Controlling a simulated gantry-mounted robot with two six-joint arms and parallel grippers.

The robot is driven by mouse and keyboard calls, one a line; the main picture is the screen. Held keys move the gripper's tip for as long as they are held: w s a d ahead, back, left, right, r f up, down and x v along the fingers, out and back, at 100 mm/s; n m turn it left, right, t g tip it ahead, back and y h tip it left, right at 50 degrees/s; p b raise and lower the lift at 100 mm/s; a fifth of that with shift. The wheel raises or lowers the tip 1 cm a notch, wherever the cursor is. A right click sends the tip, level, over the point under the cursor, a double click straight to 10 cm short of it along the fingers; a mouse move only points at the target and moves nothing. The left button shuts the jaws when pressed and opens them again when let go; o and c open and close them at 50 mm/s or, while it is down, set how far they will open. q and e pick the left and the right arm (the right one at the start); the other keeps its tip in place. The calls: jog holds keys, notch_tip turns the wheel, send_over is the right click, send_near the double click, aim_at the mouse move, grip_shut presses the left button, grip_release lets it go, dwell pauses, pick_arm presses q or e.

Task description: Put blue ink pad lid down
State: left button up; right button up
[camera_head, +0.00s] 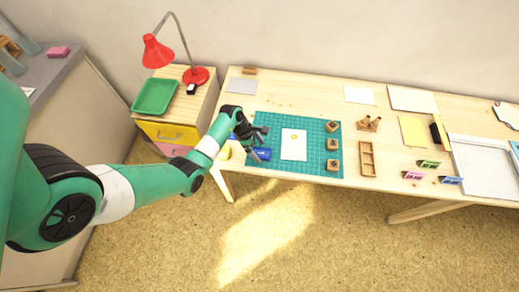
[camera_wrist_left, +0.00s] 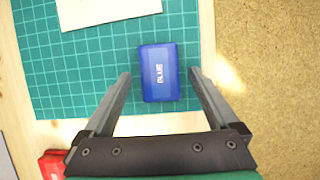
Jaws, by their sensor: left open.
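The blue ink pad lid (camera_wrist_left: 159,73), a blue rounded rectangle with white lettering, lies on the green cutting mat (camera_wrist_left: 110,55) in the left wrist view. My left gripper (camera_wrist_left: 160,80) is open, with one finger on each side of the lid and a gap on both sides. In the head view the blue piece (camera_head: 262,154) shows at the mat's left front, by the left gripper (camera_head: 255,145). I cannot tell whether a pad lies under the lid. My right gripper is not in view.
A red piece (camera_wrist_left: 52,165) lies at the lower left of the wrist view. White paper (camera_head: 294,145) lies on the mat, with several wooden stamps (camera_head: 333,145) to its right. A wooden tray (camera_head: 367,158) stands beyond the mat. The table's front edge is close to the lid.

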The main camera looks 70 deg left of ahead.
pick_arm(q)
jog(key=p+v, duration=0.4)
jog(key=v, duration=0.7)
jog(key=shift+r, duration=0.15)
